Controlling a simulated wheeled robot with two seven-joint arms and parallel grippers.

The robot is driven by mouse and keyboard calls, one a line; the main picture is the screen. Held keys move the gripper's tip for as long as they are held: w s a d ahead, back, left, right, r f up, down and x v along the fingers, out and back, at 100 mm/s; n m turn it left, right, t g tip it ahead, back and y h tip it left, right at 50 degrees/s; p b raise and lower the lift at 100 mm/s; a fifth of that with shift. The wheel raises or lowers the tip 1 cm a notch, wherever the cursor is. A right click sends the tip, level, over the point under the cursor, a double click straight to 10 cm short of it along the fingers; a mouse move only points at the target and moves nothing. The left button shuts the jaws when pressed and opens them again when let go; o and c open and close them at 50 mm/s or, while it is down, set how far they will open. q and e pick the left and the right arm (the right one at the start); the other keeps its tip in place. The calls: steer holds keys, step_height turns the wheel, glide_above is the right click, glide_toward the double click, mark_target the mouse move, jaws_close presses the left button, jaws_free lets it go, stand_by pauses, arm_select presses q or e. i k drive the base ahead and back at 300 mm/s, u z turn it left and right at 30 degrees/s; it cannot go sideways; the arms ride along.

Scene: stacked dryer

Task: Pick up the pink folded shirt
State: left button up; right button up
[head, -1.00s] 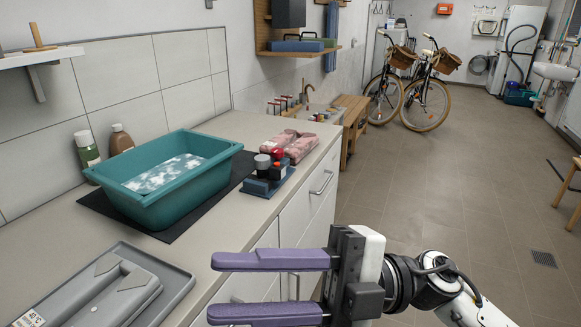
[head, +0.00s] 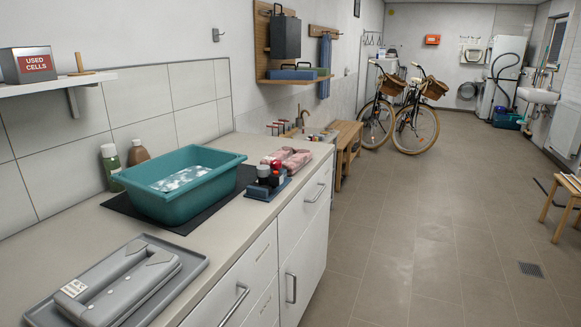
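The pink folded shirt (head: 290,158) lies on the countertop (head: 225,226), near its far right end in the head view. It sits just behind a small blue tray (head: 268,189) that holds dark and red-capped items. The tray's items partly cover its near side. No gripper shows in the head view now, so I cannot see either one's opening or its place relative to the shirt.
A teal basin (head: 170,203) with whitish contents stands on a dark mat left of the shirt. A grey folded item (head: 118,285) lies on a grey tray in front. Cabinet handles (head: 291,288) stick out below.

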mark_target(293, 159)
steer(key=z, duration=0.95)
steer(key=i, duration=3.85)
steer(key=u, duration=3.15)
steer(key=i, duration=0.5)
steer(key=u, duration=0.05)
